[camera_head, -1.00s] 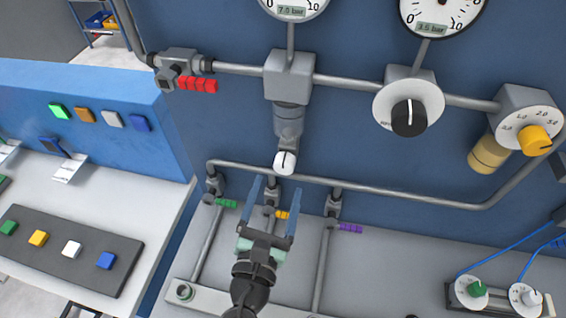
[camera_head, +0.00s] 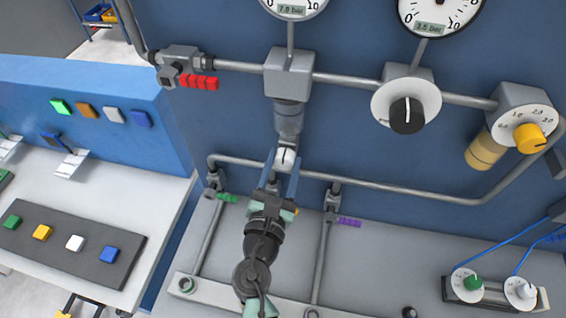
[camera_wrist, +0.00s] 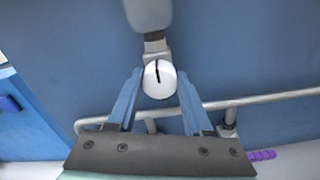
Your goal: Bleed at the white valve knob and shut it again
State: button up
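The white valve knob (camera_head: 285,158) sits at the bottom of the grey filter bowl unit on the blue panel. It also shows in the wrist view (camera_wrist: 159,79), round and white with a black line that stands nearly upright. My gripper (camera_head: 284,163) is at the knob, with its blue fingers on either side of it. In the wrist view the gripper (camera_wrist: 159,84) is open, and narrow gaps seem to show between the fingertips and the knob. Whether either finger touches the knob I cannot tell.
A grey pipe (camera_head: 400,189) runs across the panel just below the knob. A valve with a red handle (camera_head: 199,82) is at the upper left, and a valve with a purple handle (camera_head: 349,222) is at the lower right. A black regulator knob (camera_head: 408,115) is to the right.

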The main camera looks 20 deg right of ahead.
grip_shut()
jog(key=shift+f+m+b, duration=0.1)
jog(key=shift+m+b, duration=0.25)
jog(key=shift+m, duration=0.05)
jog(key=m+b, duration=0.2)
jog(key=shift+f+m, duration=0.1)
jog(key=shift+m, duration=0.3)
jog(key=m+b, duration=0.3)
jog(key=m, duration=0.2)
jog(key=shift+m, duration=0.3)
jog(key=m+b, duration=0.4)
jog(key=shift+f, duration=0.1)
jog(key=m+b, duration=0.2)
jog(key=m, duration=0.2)
jog(key=shift+m+b, duration=0.3)
jog(key=shift+b, duration=0.1)
